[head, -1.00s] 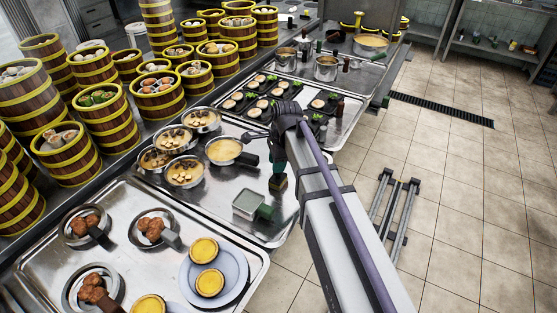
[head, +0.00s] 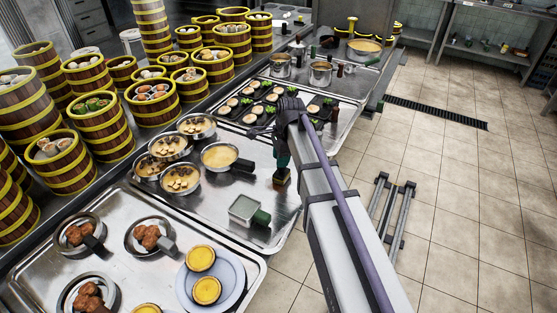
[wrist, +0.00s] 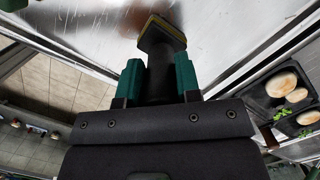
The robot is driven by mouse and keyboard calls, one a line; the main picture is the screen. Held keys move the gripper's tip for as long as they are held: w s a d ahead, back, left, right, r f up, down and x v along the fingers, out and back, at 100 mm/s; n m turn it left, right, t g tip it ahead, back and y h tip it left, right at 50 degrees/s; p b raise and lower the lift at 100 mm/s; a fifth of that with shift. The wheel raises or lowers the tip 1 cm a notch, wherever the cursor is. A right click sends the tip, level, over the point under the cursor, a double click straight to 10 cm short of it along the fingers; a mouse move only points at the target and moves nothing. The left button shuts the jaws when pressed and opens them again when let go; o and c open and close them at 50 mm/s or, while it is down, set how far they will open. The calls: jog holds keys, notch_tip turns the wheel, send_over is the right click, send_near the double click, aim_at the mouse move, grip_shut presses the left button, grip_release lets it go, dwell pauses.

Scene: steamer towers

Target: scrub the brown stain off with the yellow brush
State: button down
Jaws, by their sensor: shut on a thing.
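My gripper (head: 281,160) is shut on the yellow brush (head: 281,180), near the right edge of the middle metal tray (head: 215,205). In the wrist view the green fingers of my gripper (wrist: 158,78) clasp the dark body of the brush (wrist: 160,38). Its broad end has a yellow edge and points at the metal surface. I cannot tell whether the brush touches the tray.
A small square container with a green handle (head: 244,209) stands close to the brush, on its near side. Several pans of food (head: 219,156) stand to the left. Dark trays with buns (head: 258,110) lie beyond. Steamer towers (head: 100,115) line the left.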

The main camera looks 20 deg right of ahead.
jog(key=shift+r, duration=0.1)
jog(key=shift+r+p, duration=0.7)
jog(key=shift+p, duration=0.1)
notch_tip(320, 180, up, 5)
jog(key=p, duration=0.5)
jog(key=shift+r, duration=0.2)
jog(key=shift+f, duration=0.2)
jog(key=shift+s+a+f, duration=0.1)
jog(key=shift+s+a, duration=0.15)
jog(key=shift+s, duration=0.05)
jog(key=s+a, duration=0.3)
jog(key=shift+s+f+b, duration=0.1)
jog(key=shift+f+b, duration=0.15)
jog(key=shift+b, duration=0.1)
